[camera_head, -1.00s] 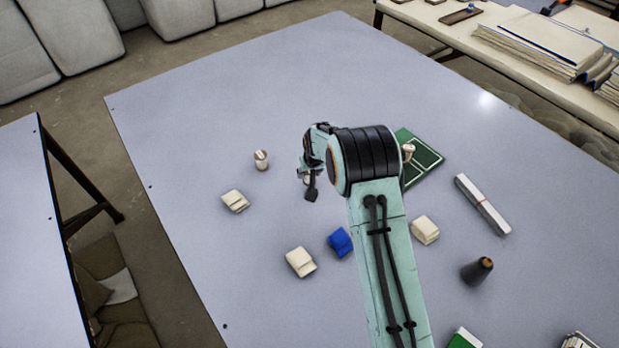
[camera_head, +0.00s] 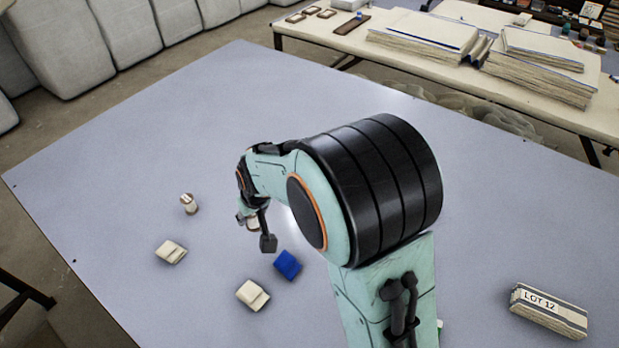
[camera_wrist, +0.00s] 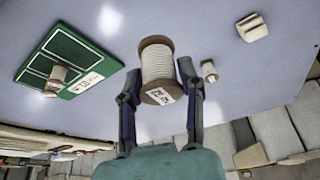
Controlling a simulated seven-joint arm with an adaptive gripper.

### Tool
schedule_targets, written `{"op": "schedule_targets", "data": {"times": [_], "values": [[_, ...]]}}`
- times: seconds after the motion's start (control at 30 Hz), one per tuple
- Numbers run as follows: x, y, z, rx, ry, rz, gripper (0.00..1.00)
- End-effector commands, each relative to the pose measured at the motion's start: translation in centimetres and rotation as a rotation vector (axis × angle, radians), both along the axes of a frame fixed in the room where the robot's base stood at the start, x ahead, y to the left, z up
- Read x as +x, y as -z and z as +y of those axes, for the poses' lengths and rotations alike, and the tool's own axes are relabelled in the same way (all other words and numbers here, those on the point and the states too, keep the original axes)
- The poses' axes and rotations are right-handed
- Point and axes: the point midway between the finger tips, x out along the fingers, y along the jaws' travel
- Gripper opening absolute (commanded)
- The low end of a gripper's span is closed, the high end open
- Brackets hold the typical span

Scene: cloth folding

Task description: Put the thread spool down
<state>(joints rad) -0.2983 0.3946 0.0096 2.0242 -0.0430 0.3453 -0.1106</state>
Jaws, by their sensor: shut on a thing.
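The thread spool (camera_wrist: 157,65), cream thread between brown ends with a printed label, sits between the two fingers of my gripper (camera_wrist: 157,88) in the wrist view. My gripper is shut on it. In the head view my gripper (camera_head: 254,232) is over the table, left of my elbow, with a little of the held spool (camera_head: 252,223) showing between its fingers. I cannot tell whether the spool touches the table. A green board (camera_wrist: 75,62) with white lines and a label has another spool (camera_wrist: 56,76) on it; my arm hides this board in the head view.
A second loose spool (camera_head: 188,204) stands to the left on the grey table (camera_head: 130,150). Cream folded cloths (camera_head: 171,252) (camera_head: 252,295) and a blue one (camera_head: 287,265) lie nearby. A bundle marked LOT 12 (camera_head: 548,312) is at right. The table's far part is clear.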

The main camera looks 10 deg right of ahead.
Motion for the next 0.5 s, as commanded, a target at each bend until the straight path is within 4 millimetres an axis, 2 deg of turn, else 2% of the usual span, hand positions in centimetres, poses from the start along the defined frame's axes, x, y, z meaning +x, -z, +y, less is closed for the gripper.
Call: {"op": "schedule_targets", "data": {"times": [0.17, 0.3, 0.4, 0.5], "values": [[4.5, -1.0, -3.5, 0.005, 0.039, -0.011, 0.10], [7.4, -1.2, -7.8, 0.010, 0.115, -0.019, 0.10], [8.6, -1.0, -10.9, 0.013, 0.177, -0.025, 0.10], [8.7, -0.4, -12.9, 0.011, 0.221, -0.016, 0.10]]}}
